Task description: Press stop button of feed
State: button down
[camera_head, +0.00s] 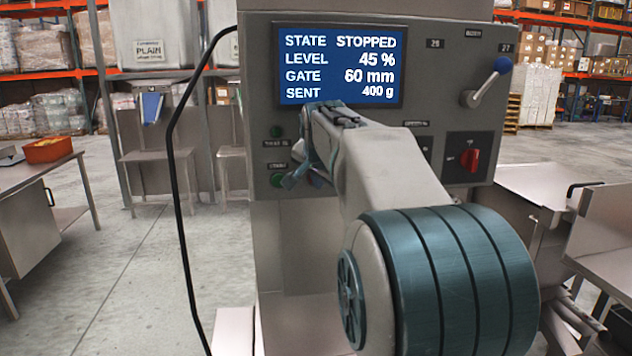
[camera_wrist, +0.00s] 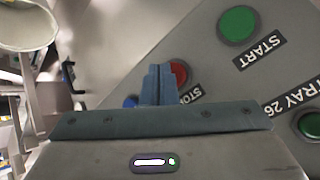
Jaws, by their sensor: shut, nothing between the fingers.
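The feed's control panel (camera_head: 462,120) faces me with a lit display (camera_head: 338,66) reading STATE STOPPED, LEVEL 45 %, GATE 60 mm, SENT 400 g. In the wrist view the red stop button (camera_wrist: 180,73) sits beside a partly covered STOP label. My shut, empty gripper (camera_wrist: 158,70) has its fingertips over the button's left edge. I cannot tell whether they touch it. In the head view my gripper (camera_head: 290,180) is at the panel's lower left, and the stop button is hidden behind it. The green START button (camera_wrist: 238,24) is apart from the fingers.
Another green button (camera_wrist: 309,124) is near the TRAY 26 label. A red rotary switch (camera_head: 470,160) and a blue-knobbed lever (camera_head: 487,83) are on the panel's right. A black cable (camera_head: 172,150) hangs left of the panel. An orange tray (camera_head: 48,150) rests on a table at left.

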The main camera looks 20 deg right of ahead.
jog(key=shift+s+a, duration=0.15)
jog(key=shift+s, duration=0.25)
jog(key=shift+s, duration=0.1)
jog(key=s+b, duration=0.1)
jog(key=s, duration=0.1)
jog(key=s+a+b, duration=0.1)
jog(key=s, duration=0.1)
jog(key=shift+s+a+b, duration=0.2)
jog(key=shift+s+b, duration=0.1)
jog(key=shift+b, duration=0.05)
dwell(0.6)
jog(key=s+a+f+n+g+y+p, duration=0.1)
jog(key=s+a+f+n, duration=0.4)
jog(key=s+f, duration=0.6)
jog(key=s+a+f+n+g+y+p, duration=0.2)
jog(key=s+a+f+n, duration=0.4)
jog(key=s+a+f, duration=0.4)
jog(key=shift+s+f+n+g+p, duration=0.35)
jog(key=shift+s+g+p, duration=0.2)
jog(key=shift+s+g, duration=0.65)
jog(key=shift+w, duration=0.1)
